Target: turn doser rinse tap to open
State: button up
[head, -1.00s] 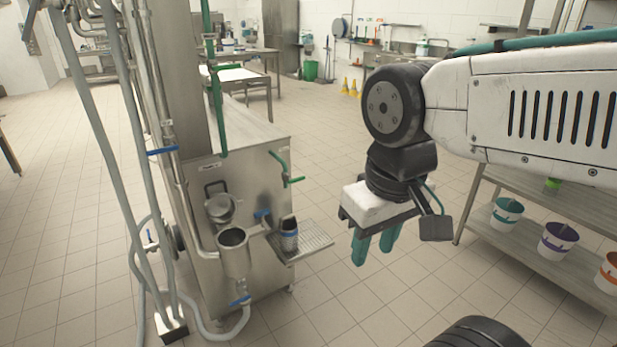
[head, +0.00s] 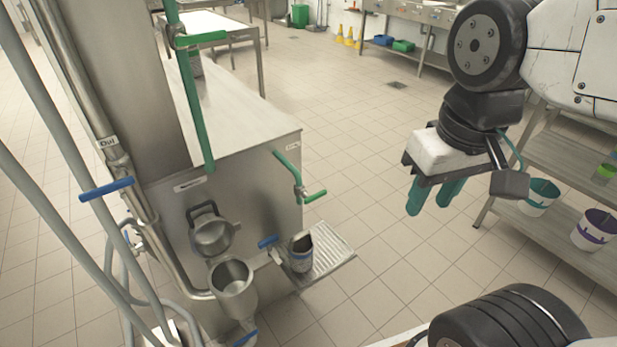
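A steel filler cabinet (head: 262,205) stands left of centre, with a doser cup (head: 233,285) on its front. A bent green pipe on its right corner carries a green tap handle (head: 316,196). Another green handle (head: 200,39) sits high on an upright green pipe. Blue handles show on the left pipe (head: 106,190), beside the cup (head: 268,241) and below it (head: 245,339). The labels are too small to tell which is the rinse tap. My gripper (head: 432,200) hangs right of the cabinet, teal fingers apart and empty, touching no tap.
A drip tray (head: 335,250) juts from the cabinet with a dark-topped container (head: 301,255) at its left. A lidded pot (head: 212,234) is mounted on the front. Grey hoses run down the left. A shelf with buckets (head: 595,230) stands right. Tiled floor between is clear.

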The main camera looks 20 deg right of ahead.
aim_at(307, 199)
jog(key=u, duration=0.05)
jog(key=i, duration=0.25)
jog(key=u, duration=0.05)
jog(key=k, duration=1.3)
jog(key=z, duration=0.75)
jog(key=i, duration=1.45)
jog(key=u, duration=0.7)
